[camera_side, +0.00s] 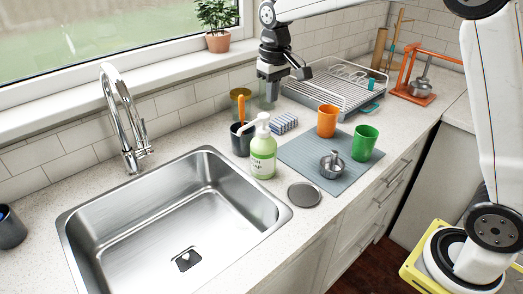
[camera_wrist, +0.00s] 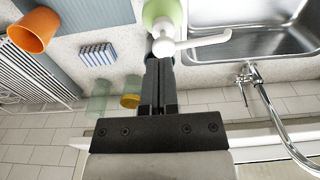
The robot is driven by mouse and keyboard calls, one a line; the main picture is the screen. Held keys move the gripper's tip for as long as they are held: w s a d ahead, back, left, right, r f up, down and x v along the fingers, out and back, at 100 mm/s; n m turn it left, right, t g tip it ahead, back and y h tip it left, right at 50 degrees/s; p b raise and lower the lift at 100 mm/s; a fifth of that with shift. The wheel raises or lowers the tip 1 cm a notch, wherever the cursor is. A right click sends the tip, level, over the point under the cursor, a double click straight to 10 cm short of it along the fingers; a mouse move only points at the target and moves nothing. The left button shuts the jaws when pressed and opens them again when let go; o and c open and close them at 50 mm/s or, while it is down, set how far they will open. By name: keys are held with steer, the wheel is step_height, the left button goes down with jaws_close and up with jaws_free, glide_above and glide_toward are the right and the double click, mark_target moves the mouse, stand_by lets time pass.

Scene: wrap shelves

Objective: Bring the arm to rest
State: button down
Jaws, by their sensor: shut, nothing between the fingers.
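My gripper (camera_side: 271,90) hangs over the back of the counter, near the wall and behind the soap bottle (camera_side: 262,156). In the wrist view its two dark fingers (camera_wrist: 160,84) lie together with nothing between them. The green and white soap bottle (camera_wrist: 163,20) shows just beyond the fingertips there. A dark cup (camera_side: 240,145) holding an orange-handled tool stands left of the bottle. My gripper appears above the counter; whether it touches anything below is hard to tell.
A steel sink (camera_side: 75,222) and faucet (camera_side: 125,118) lie left. Yellow (camera_wrist: 130,101) and greenish glasses (camera_wrist: 103,88) stand near the fingers. Right are a sponge (camera_side: 284,123), orange cup (camera_side: 327,121), green cup (camera_side: 365,143), small metal pot (camera_side: 332,164) and dish rack (camera_side: 318,88).

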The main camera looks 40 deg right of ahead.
steer(key=s+f+t, duration=0.1)
steer(key=s+f, duration=0.6)
steer(key=s, duration=0.3)
steer(key=s+f+t, duration=0.1)
steer(key=s+f, duration=0.6)
steer(key=s, duration=0.3)
steer(key=shift+s+d, duration=0.2)
steer(key=shift+d, duration=0.25)
